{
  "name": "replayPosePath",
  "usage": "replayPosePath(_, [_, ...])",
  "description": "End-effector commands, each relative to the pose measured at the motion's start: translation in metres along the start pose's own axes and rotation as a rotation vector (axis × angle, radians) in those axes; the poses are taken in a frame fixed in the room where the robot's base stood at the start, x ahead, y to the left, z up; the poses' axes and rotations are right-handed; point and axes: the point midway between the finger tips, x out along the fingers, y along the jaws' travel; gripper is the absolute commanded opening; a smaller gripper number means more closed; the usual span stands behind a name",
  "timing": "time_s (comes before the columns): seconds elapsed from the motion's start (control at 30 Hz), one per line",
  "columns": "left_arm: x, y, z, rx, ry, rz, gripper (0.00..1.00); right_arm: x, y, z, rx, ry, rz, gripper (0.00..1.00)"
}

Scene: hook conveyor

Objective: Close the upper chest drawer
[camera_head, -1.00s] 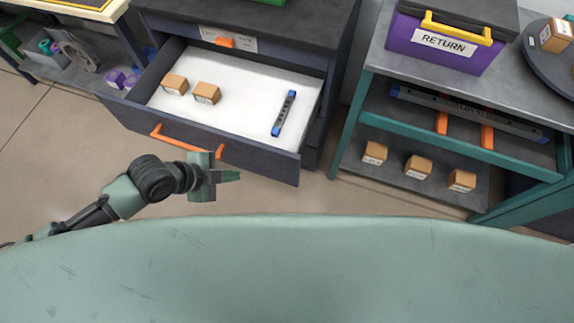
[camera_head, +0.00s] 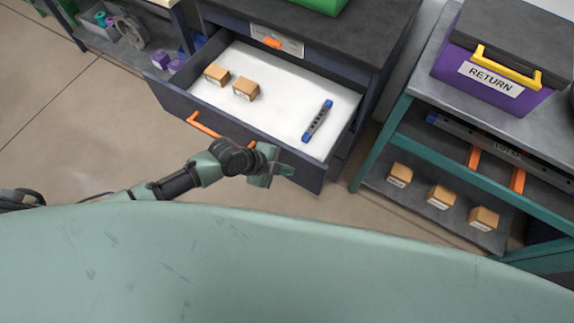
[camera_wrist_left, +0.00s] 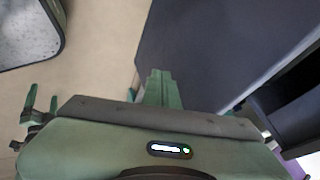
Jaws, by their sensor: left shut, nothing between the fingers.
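The upper chest drawer (camera_head: 172,98) is pulled well out of the dark chest (camera_head: 345,38). Its inside is white and holds two small cardboard boxes (camera_head: 246,90) and a grey bar with blue ends (camera_head: 317,122). An orange handle (camera_head: 204,125) is on its front. My left gripper (camera_head: 287,170) is shut and empty, at the right part of the drawer front in the head view; I cannot tell whether it touches. In the left wrist view the shut fingers (camera_wrist_left: 161,88) overlap a dark panel (camera_wrist_left: 200,50). My right gripper is not in view.
A teal-framed shelf cart (camera_head: 383,140) with a purple RETURN box (camera_head: 482,75) and several small boxes (camera_head: 441,196) stands to the right. Another bench with shelf items is at the upper left. Bare floor (camera_head: 70,135) lies left of the drawer.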

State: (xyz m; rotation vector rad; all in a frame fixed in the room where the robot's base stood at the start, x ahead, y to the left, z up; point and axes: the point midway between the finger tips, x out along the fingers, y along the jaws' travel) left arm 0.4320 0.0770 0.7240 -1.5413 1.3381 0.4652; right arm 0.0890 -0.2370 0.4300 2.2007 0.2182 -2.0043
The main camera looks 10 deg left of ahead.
Motion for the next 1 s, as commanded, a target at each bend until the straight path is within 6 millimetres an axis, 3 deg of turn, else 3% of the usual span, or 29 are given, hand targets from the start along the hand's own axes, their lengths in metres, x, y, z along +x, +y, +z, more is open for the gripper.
replayPosePath(0.47, [0.003,-0.006,0.0,0.0,0.0,0.0,0.0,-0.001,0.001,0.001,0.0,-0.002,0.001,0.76])
replayPosePath(0.67, [0.01,-0.015,0.001,0.001,0.0,-0.002,0.0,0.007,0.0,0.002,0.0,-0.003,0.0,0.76])
replayPosePath(1.0, [0.044,-0.072,0.002,0.003,0.002,-0.007,0.0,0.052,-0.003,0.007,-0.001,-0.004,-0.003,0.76])
